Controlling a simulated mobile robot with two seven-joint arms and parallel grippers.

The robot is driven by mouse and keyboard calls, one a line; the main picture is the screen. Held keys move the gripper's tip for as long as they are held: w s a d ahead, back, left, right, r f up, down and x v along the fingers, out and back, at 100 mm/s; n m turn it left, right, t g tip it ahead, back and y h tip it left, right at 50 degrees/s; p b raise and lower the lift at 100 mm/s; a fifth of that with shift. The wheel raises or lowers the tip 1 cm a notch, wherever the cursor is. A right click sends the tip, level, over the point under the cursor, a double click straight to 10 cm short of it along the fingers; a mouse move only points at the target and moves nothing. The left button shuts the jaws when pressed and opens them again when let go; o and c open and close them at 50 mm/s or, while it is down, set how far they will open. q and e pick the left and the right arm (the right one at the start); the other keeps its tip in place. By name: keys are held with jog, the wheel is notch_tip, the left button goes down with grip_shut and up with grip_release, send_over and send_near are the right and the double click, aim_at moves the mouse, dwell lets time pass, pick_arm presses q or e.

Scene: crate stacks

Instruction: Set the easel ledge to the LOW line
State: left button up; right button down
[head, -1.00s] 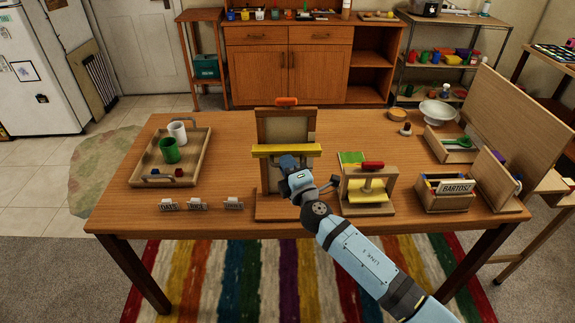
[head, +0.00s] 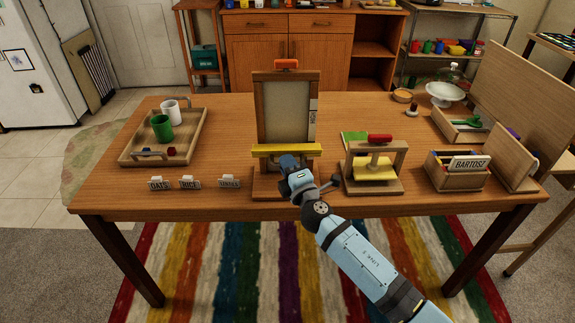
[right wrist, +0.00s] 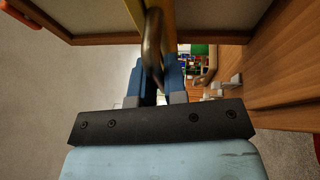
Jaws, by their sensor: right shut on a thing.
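The wooden easel (head: 258,105) stands upright near the table's front edge, with an orange knob on top. Its yellow ledge (head: 275,150) runs across the low part of the frame, just above the base. A small pale tag (head: 313,105) is on the right post; I cannot read it, nor make out a LOW line. My right gripper (head: 289,165) is at the front of the ledge, covering its lower middle. In the right wrist view its blue fingers (right wrist: 160,85) are shut on a dark metal loop handle (right wrist: 153,45) beside the yellow ledge (right wrist: 169,18). My left gripper is out of view.
A wooden press (head: 400,165) with a red handle stands close right of my gripper. Label holders (head: 190,183) line the front left, with a tray (head: 130,150) of cups behind. A box marked BARTOSZ (head: 447,180) is at right. The table's middle back is mostly clear.

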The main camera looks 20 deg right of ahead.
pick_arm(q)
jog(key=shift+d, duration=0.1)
pick_arm(e)
jog(key=c, duration=1.2)
grip_release()
pick_arm(q)
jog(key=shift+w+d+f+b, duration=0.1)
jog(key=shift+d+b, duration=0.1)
jog(key=shift+b, duration=0.7)
pick_arm(e)
jog(key=s, duration=0.4)
jog(key=s+d+f, duration=0.1)
jog(key=s, duration=0.4)
jog(key=s+f, duration=0.1)
jog(key=s, duration=0.3)
jog(key=shift+s+d+f, duration=0.1)
jog(key=shift+s+d, duration=0.15)
jog(key=shift+d, duration=0.1)
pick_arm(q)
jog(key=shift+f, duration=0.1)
